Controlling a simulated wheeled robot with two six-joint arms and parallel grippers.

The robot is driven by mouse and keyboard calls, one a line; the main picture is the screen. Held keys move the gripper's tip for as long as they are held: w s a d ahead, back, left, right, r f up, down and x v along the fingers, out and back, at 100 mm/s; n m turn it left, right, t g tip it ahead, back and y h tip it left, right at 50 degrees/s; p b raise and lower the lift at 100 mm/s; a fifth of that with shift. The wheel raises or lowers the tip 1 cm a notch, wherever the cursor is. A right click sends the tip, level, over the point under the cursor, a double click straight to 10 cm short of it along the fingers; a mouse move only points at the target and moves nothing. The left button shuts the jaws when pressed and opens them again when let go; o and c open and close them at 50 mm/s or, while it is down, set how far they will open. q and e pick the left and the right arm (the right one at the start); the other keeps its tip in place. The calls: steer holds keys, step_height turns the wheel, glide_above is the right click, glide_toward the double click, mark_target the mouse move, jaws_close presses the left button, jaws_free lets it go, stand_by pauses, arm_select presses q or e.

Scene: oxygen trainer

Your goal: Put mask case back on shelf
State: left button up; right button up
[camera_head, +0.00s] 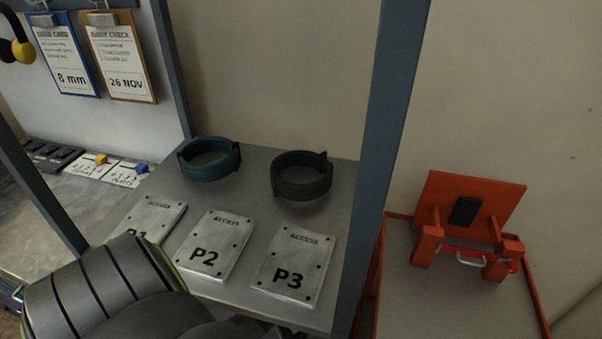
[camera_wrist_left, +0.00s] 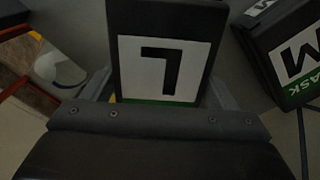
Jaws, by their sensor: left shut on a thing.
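In the left wrist view a black mask case (camera_wrist_left: 165,18) with a white label, an upside-down letter L and a green strip sits between the fingers of my left gripper (camera_wrist_left: 158,95). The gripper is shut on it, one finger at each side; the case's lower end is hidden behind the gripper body. A second black case (camera_wrist_left: 285,45), marked M and MASK, stands tilted in the picture at the right, apart from the held one. Neither case shows in the head view, where only my arm covers the lower left. My right gripper is not in view.
The head view shows a grey shelf (camera_head: 255,165) with a teal hose coil (camera_head: 210,174), a black coil (camera_head: 318,190) and plates including P2 (camera_head: 212,246) and P3 (camera_head: 293,268). A blue-grey post (camera_head: 385,120) stands beside it. A red-edged stand (camera_head: 450,310) is right.

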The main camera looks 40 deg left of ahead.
arm_select(q)
steer(key=shift+f, duration=1.4)
steer(key=o, duration=1.3)
steer(key=shift+f, duration=0.15)
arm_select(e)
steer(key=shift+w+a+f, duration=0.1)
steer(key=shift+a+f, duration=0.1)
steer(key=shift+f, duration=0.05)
arm_select(q)
step_height(320, 180, up, 12)
steer(key=shift+r+p, duration=0.2)
steer(key=shift+p, duration=0.45)
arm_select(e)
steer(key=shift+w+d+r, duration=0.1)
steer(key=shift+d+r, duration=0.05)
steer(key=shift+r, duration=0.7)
